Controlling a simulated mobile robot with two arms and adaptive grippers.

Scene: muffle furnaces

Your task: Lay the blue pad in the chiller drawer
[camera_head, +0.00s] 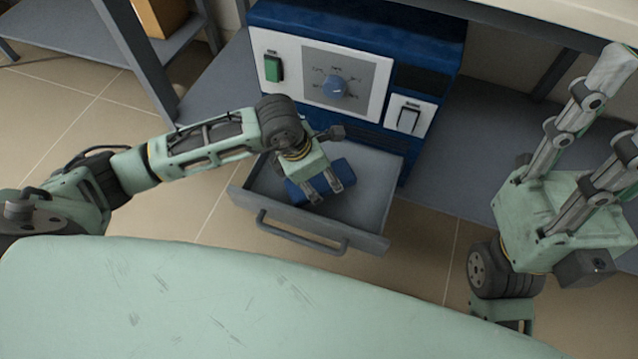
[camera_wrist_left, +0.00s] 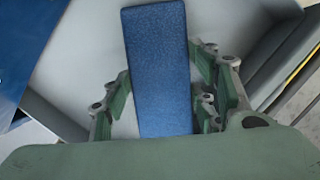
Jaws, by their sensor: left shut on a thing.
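The blue pad (camera_head: 338,177) is a flat dark-blue block, within the outline of the open grey chiller drawer (camera_head: 372,190). My left gripper (camera_head: 325,190) reaches over the drawer's left side and is shut on the pad. In the left wrist view the pad (camera_wrist_left: 160,65) stands out lengthwise between the fingers, with the pale drawer floor behind it. I cannot tell whether the pad touches that floor. My right gripper (camera_head: 622,108) is at the right edge, fingers spread and empty, well away from the drawer.
The drawer's bar handle (camera_head: 300,236) faces me.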

